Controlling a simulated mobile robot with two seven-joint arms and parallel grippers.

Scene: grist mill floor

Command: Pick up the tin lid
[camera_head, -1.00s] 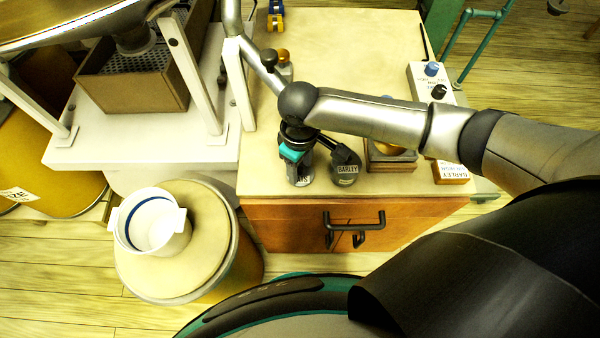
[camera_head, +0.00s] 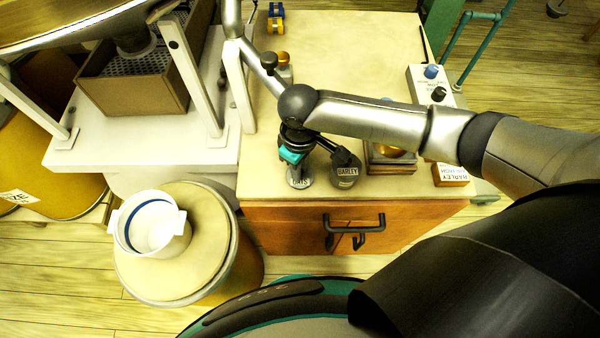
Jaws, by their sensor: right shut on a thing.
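My right gripper (camera_head: 291,154) points down over the left front part of the wooden cabinet top, its teal fingertip part showing. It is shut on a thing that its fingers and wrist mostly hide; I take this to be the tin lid. Directly below it is a small silvery round piece with an upside-down label (camera_head: 299,180), and I cannot tell whether this is the lid or a tin under it. A dark round piece labelled BARLEY (camera_head: 346,171) stands just to the right. My left gripper is not in view.
On the cabinet top (camera_head: 350,50) are a brass-coloured piece on a wooden block (camera_head: 391,160), a BARLEY-labelled block (camera_head: 450,174) and a box with knobs (camera_head: 432,82). A white pot (camera_head: 152,224) stands on a barrel at left. The back of the cabinet top is mostly clear.

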